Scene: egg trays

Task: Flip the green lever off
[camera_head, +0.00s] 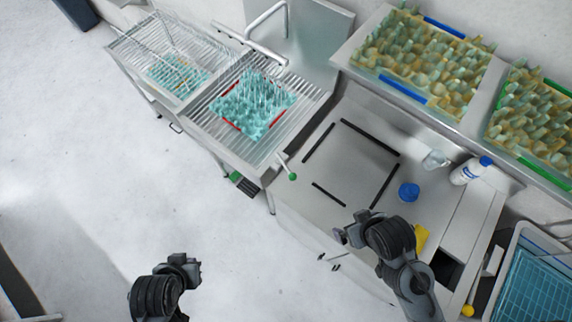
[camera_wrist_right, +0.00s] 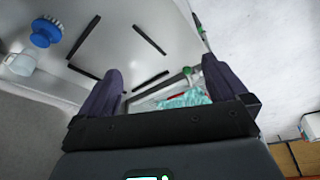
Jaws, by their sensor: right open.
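The green lever (camera_head: 293,176) is a thin metal rod with a green ball at its end. It sticks out from the front right corner of the slatted sink rack, over the front of the steel counter. In the right wrist view its green ball (camera_wrist_right: 187,71) shows between my fingers, some way beyond them. My right gripper (camera_wrist_right: 162,75) is open and empty. In the head view my right gripper (camera_head: 339,237) is above the front edge of the counter, right of and below the lever, apart from it. My left gripper (camera_head: 193,268) is over the floor at lower left; its jaws are unclear.
A teal egg tray (camera_head: 252,103) with red edges lies on the slatted rack (camera_head: 204,120). Yellow egg trays (camera_head: 420,55) stand on the back shelf. Floor at left is clear.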

